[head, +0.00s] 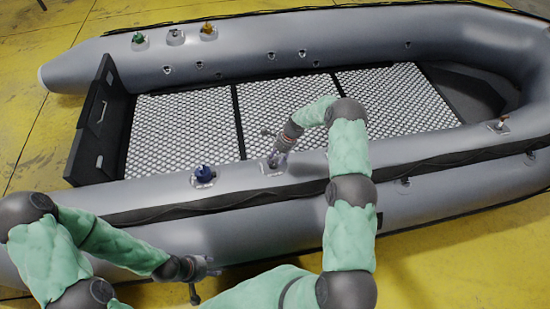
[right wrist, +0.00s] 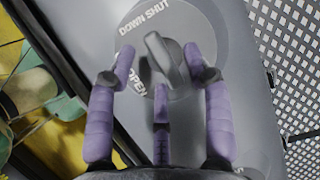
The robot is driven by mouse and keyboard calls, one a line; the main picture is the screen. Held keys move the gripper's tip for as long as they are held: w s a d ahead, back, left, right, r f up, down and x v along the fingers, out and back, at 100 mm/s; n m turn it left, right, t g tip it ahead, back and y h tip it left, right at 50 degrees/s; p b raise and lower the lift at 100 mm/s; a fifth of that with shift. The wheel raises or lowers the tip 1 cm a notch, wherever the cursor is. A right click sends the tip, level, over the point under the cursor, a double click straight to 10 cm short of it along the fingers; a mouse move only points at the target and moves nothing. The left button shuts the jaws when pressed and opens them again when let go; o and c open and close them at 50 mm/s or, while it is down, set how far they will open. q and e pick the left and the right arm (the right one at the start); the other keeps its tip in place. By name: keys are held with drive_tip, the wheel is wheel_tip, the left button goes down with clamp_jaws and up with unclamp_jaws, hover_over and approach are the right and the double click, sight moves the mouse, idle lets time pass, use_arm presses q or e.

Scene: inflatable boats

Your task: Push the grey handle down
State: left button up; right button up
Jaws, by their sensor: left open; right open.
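A grey handle (right wrist: 165,58) stands on a round grey plate (right wrist: 205,22) marked "DOWN SHUT" and "OPEN" in the right wrist view. My right gripper (right wrist: 160,80) is open, its purple fingers spread around the near side of the handle; I cannot tell whether they touch it. In the head view my right gripper (head: 277,150) is over the boat's near tube, largely covering this handle. Another grey handle (head: 176,35) is on the far tube. My left gripper (head: 203,278) is open and empty, in front of the near tube.
The grey inflatable boat (head: 290,48) lies on a yellow floor. A blue handle (head: 204,174) stands left of my right gripper on the near tube. Green (head: 138,38) and orange (head: 208,29) handles flank the far grey one. The textured deck (head: 180,130) is clear.

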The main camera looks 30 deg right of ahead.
drive_tip(key=v, duration=1.1)
drive_tip(key=shift+d+r, duration=0.2)
drive_tip(key=shift+r, duration=0.05)
drive_tip(key=shift+s, duration=0.2)
